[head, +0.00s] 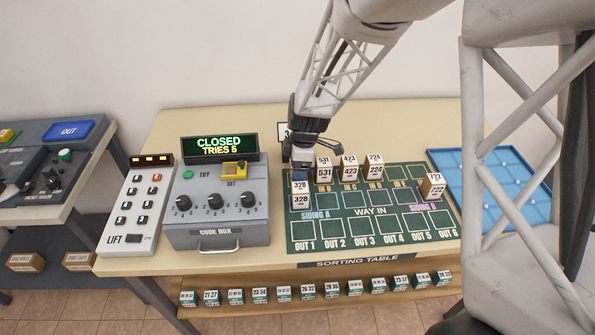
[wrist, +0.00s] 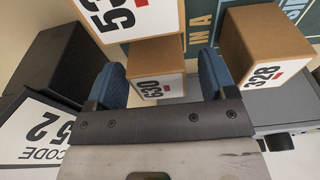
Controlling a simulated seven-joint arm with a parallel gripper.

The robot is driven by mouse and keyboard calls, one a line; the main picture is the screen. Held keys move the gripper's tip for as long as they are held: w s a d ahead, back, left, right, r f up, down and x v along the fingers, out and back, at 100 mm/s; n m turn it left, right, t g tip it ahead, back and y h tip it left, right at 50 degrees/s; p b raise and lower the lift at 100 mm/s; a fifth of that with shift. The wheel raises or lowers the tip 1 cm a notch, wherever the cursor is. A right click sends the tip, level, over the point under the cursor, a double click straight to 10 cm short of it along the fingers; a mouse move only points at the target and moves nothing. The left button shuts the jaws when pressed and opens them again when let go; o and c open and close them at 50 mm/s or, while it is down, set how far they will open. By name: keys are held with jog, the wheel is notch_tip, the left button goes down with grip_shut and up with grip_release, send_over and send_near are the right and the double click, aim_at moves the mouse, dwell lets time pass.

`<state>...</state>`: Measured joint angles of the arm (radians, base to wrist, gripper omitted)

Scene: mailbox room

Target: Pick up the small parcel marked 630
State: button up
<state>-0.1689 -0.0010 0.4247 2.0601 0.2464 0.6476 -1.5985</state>
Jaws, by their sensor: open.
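The small parcel marked 630 (wrist: 155,72) is a brown box with a white label. In the wrist view it lies between the two blue fingers of my gripper (wrist: 160,84). The fingers are open, with a narrow gap beside the parcel on the right; contact on the left is unclear. In the head view my gripper (head: 303,158) is over the back left of the green sorting board (head: 345,243), and I cannot make out the 630 parcel there. The parcel marked 328 (head: 301,196) stands just in front of my gripper; it also shows right of the fingers in the wrist view (wrist: 262,50).
Parcel 531 (head: 324,172) stands close right of my gripper, then parcels 423 (head: 349,168) and 224 (head: 374,167). Parcel 722 (head: 432,186) is at the right. The code box (head: 216,215) stands left. The front OUT squares of the board are clear.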

dwell(0.4)
jog(key=c, duration=1)
jog(key=shift+c, duration=0.2)
jog(key=shift+r, duration=0.1)
jog(key=shift+r, duration=4.9)
